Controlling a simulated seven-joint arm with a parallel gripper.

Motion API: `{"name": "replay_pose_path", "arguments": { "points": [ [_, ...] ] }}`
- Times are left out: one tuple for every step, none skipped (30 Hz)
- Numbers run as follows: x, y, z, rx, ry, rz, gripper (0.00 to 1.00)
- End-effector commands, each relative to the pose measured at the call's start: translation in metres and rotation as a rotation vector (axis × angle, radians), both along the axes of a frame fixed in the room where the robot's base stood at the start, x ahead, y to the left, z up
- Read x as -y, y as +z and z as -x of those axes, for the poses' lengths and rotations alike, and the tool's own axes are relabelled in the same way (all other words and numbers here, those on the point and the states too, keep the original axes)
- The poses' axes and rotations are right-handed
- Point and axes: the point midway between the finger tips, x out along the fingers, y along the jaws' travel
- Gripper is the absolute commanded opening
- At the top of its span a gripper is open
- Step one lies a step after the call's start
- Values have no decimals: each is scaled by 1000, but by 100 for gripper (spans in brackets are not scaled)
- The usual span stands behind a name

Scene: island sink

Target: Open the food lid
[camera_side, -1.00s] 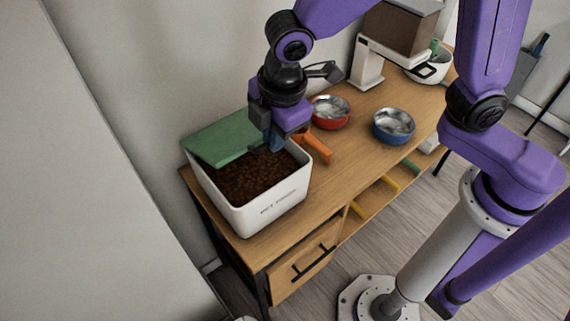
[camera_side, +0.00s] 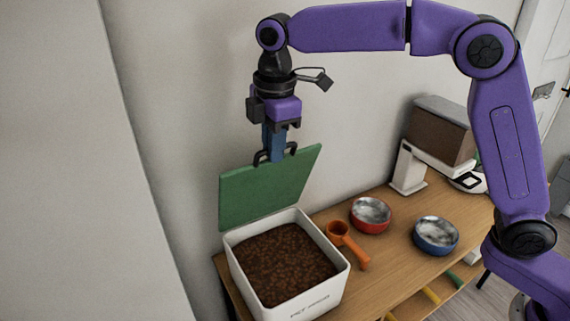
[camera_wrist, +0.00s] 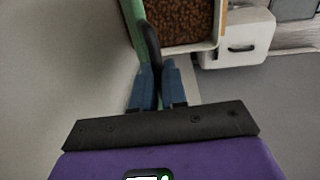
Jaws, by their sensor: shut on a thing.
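The green food lid (camera_side: 268,190) stands steeply tilted above the back edge of the white food box (camera_side: 318,297) in the side view. The box is open at the top and holds brown kibble (camera_side: 285,265). My gripper (camera_side: 276,155) is above the lid, shut on its black handle (camera_side: 262,157). In the wrist view the handle (camera_wrist: 151,42) runs between the blue fingers (camera_wrist: 158,88), and the lid (camera_wrist: 133,25) shows nearly edge-on. I cannot tell whether the lid's lower edge touches the box.
An orange scoop (camera_side: 346,243) lies right of the box. A red bowl (camera_side: 370,215) and a blue bowl (camera_side: 436,235) stand farther right on the wooden desk (camera_side: 395,262). A white and brown machine (camera_side: 440,135) stands behind them. A wall is close behind the box.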

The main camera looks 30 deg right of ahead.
Motion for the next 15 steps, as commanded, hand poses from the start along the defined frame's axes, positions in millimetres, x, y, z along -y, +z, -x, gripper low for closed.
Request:
{"name": "replay_pose_path", "arguments": {
  "points": [
    [7, -4, -11, -7, -11, 16, 0],
    [7, -2, -15, -8, -12, 17, 0],
    [7, -1, -20, -7, -12, 16, 0],
    [7, 0, -23, -8, -12, 17, 0],
    [7, 1, -26, -9, -12, 17, 0],
    [7, 2, -30, -9, -11, 17, 0],
    [7, 3, -33, -10, -12, 18, 0],
    [7, 4, -36, -10, -12, 18, 0],
    [7, 5, -40, -10, -13, 18, 0],
    [8, 5, -43, -11, -13, 18, 0],
    [8, 6, -46, -11, -13, 19, 0],
    [7, 6, -49, -11, -12, 18, 0],
    [7, 7, -52, -11, -12, 19, 0],
    [8, 7, -54, -12, -13, 19, 0],
    [8, 8, -58, -12, -13, 19, 0]
  ]
}}
